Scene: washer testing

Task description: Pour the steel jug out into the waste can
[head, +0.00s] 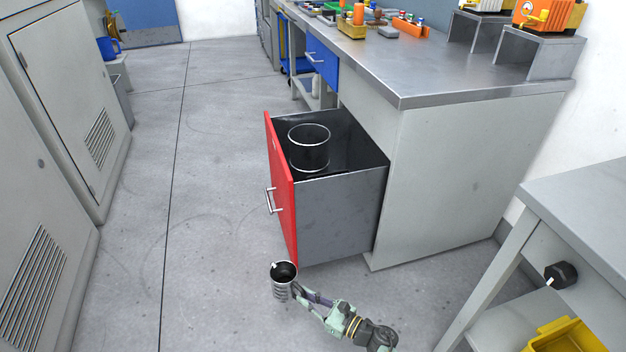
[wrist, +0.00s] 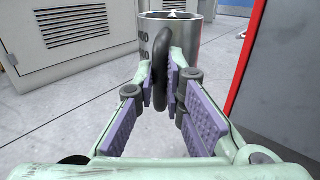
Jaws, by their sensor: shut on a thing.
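The steel jug (head: 282,283) is a small metal cylinder with dark markings, held upright in front of the open drawer. Its inside looks dark in the head view, and I cannot tell what it holds. My gripper (head: 297,291) is shut on the jug's dark handle. In the wrist view the jug (wrist: 190,38) stands beyond the purple finger pads, with the handle between them. The waste can (head: 309,153), a dark cylinder with a bright rim, stands upright inside the drawer. The jug is apart from it, on the near side of the drawer.
The open drawer (head: 350,215) has a red front (head: 282,190) that also shows at the right of the wrist view (wrist: 246,60). A steel-topped bench (head: 430,75) is beside it. Grey cabinets (head: 70,90) line the left. The floor between is clear. A table (head: 580,200) stands at right.

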